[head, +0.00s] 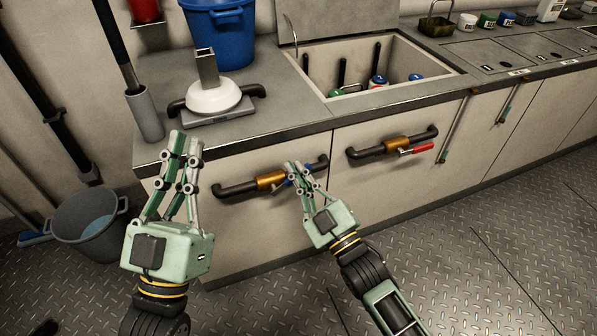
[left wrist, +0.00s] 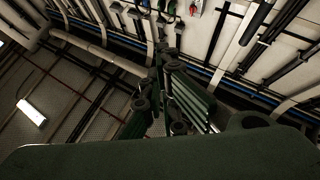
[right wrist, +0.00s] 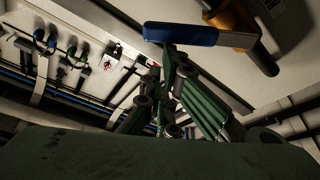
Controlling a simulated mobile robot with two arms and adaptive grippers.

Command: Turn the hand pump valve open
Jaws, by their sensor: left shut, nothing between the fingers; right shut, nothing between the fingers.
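A brass valve (head: 271,180) with a blue lever sits on a dark pipe on the left cabinet front. The blue lever (right wrist: 195,35) shows clearly in the right wrist view; in the head view my right gripper partly hides it. A second brass valve (head: 397,144) with a red lever (head: 416,149) sits on the right cabinet front. My right gripper (head: 295,165) is shut and empty, its fingertips at the blue lever; I cannot tell if they touch. My left gripper (head: 186,136) is shut and empty, raised in front of the counter's left end, apart from both valves.
A white domed device (head: 213,97) with a dark handle stands on the counter (head: 280,120). A blue bucket (head: 222,40) is behind it. An open basin (head: 405,65) holds several bottles. A grey bucket (head: 88,225) stands on the floor at left. The floor (head: 480,230) at right is clear.

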